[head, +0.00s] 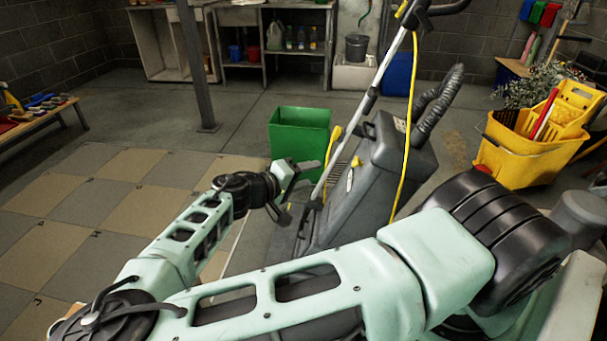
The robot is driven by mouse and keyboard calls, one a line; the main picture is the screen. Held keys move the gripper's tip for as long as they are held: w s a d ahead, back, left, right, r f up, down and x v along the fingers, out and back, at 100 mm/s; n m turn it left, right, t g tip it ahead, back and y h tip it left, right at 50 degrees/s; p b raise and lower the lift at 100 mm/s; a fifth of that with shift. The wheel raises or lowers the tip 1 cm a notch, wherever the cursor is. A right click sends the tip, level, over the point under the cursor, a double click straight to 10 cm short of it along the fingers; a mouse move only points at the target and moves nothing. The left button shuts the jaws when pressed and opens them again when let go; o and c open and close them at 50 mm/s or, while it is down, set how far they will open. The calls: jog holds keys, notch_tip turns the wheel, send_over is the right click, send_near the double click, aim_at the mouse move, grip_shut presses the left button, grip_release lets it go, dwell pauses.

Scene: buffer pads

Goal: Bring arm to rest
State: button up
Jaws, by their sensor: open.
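My gripper (291,189) is at the end of my pale green arm, near the middle of the head view. Its two fingers are apart and I see nothing between them. My arm reaches from the right across the front, bends at the lower left, and comes back up toward the middle. The gripper appears just left of a grey floor machine (378,185) and in front of a green bin (299,135). I cannot tell whether it touches the machine.
A yellow mop bucket (520,157) stands at the right. A grey post (192,65) rises behind the checkered floor tiles (115,205) at the left. A wooden bench (38,124) with several items is at the far left. Shelving (272,62) lines the back wall. The tiled floor looks clear.

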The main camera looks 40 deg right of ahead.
jog(key=s+a+f+g+y, duration=0.4)
jog(key=s+a+f+y, duration=0.15)
jog(key=s+f, duration=0.35)
jog(key=s+a+r+n+y, duration=0.2)
jog(key=s+a+r+y, duration=0.15)
jog(key=a, duration=0.25)
jog(key=s+a+r+n+y, duration=0.2)
jog(key=s+a+y, duration=0.15)
jog(key=a, duration=0.35)
jog(key=s+a+r+n+t+y, duration=0.2)
jog(key=s+a+r+n, duration=0.15)
jog(key=r, duration=0.45)
jog(key=s+a+r+n+t+y, duration=0.2)
jog(key=s+a+r+n, duration=0.15)
jog(key=r, duration=0.45)
notch_tip(320, 180, up, 19)
jog(key=p, duration=1.9)
jog(key=shift+w+a, duration=0.4)
jog(key=shift+a, duration=0.05)
jog(key=shift+r+h, duration=0.1)
jog(key=shift+h, duration=0.15)
